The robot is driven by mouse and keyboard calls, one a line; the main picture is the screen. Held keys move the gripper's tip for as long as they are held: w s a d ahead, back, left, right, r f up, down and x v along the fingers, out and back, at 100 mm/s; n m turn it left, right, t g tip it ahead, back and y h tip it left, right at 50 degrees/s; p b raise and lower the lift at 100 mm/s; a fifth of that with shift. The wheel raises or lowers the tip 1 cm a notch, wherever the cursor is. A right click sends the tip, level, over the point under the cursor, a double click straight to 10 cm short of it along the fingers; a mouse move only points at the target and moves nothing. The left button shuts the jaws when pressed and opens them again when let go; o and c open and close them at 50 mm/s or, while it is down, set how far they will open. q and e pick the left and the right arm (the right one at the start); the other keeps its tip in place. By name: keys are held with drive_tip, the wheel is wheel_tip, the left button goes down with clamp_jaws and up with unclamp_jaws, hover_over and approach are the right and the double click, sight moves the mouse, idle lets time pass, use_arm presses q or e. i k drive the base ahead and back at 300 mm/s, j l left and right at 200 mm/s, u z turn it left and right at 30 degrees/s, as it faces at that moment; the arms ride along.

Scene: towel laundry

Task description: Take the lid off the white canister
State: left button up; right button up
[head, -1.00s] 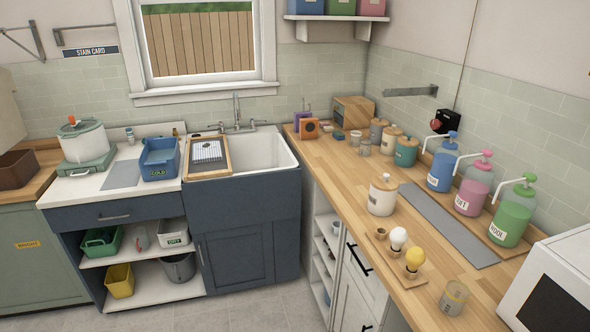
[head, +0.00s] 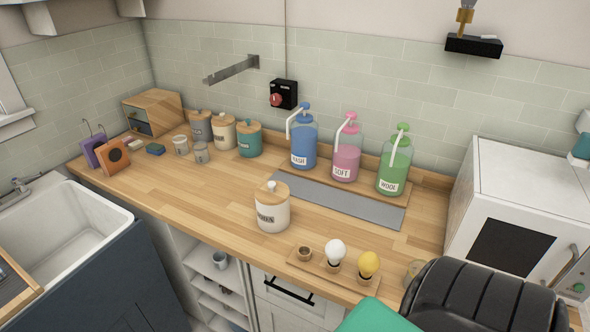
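The white canister (head: 273,214) stands upright on the wooden counter, near its front edge, in the middle of the head view. It has a dark label on its front that I cannot read clearly. Its round wooden lid (head: 271,192) with a small pale knob sits on top of it. Neither gripper's fingers show in the head view. A dark ribbed part and a teal part at the bottom right seem to belong to my arm, apart from the canister.
Behind the canister lie a grey strip (head: 335,200) and blue, pink and green pump bottles (head: 303,146). A wooden holder with two bulbs (head: 335,252) stands at its front right. Grey, cream and teal canisters (head: 249,140) stand back left. Counter left of the canister is clear.

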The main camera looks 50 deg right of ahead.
sight(270, 193)
drive_tip(key=i+j+z, duration=0.1)
drive_tip(key=i+z, duration=0.15)
drive_tip(key=z, duration=0.2)
drive_tip(key=i+j+z, duration=0.15)
drive_tip(key=z, duration=0.3)
drive_tip(key=i+j+z, duration=0.2)
drive_tip(key=z, duration=0.3)
drive_tip(key=i+j+z, duration=0.1)
drive_tip(key=j+z, duration=0.35)
drive_tip(key=l, duration=0.1)
